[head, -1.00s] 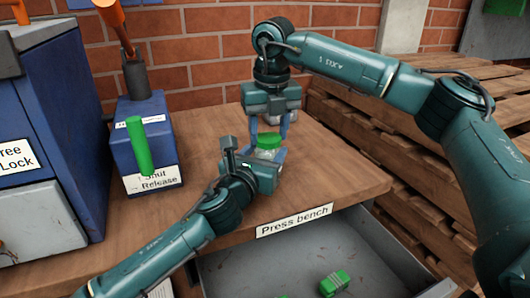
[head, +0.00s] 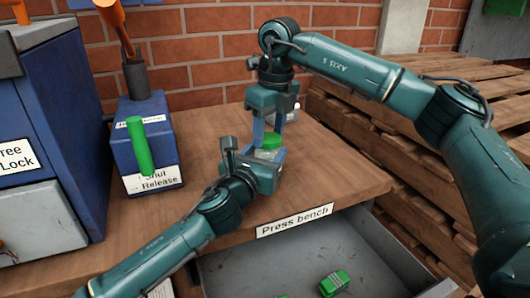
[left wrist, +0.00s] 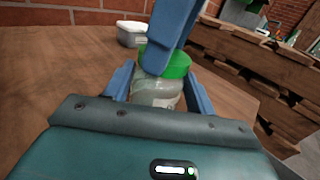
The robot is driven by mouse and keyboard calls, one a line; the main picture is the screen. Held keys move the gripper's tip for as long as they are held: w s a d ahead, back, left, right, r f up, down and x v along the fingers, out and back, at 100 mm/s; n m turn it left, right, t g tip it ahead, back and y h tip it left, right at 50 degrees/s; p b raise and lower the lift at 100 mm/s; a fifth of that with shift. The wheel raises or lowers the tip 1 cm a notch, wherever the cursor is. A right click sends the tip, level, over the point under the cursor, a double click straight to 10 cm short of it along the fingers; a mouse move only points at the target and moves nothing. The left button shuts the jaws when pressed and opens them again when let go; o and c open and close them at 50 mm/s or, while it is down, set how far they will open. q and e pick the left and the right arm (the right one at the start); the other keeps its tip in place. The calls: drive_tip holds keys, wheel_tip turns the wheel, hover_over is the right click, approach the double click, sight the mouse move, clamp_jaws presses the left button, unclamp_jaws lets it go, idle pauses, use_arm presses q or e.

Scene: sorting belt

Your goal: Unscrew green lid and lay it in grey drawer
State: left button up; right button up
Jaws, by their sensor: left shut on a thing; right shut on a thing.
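A clear jar (left wrist: 156,94) with a green lid (head: 271,141) stands on the wooden press bench. My left gripper (head: 268,156) is shut around the jar's body, with a finger on each side in the left wrist view (left wrist: 157,92). My right gripper (head: 268,138) reaches down from above and is shut on the lid (left wrist: 179,66). The lid sits on the jar top; whether its thread is loose I cannot tell. One right finger hides part of the lid in the left wrist view. The grey drawer (head: 290,262) is open below the bench front.
A green object (head: 335,283) lies in the drawer. A blue box with a green lever (head: 140,147) stands at the left, beside a larger blue machine (head: 62,130). A small grey container (left wrist: 132,34) is behind the jar. Wooden pallets (head: 440,150) are stacked at right.

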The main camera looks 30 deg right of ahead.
drive_tip(key=shift+a, duration=0.25)
drive_tip(key=n, duration=0.4)
drive_tip(key=shift+a+n+y, duration=0.1)
drive_tip(key=shift+n+y, duration=0.2)
drive_tip(key=shift+n, duration=0.1)
drive_tip(key=o, duration=1.2)
drive_tip(key=shift+o, duration=0.2)
drive_tip(key=shift+d, duration=0.2)
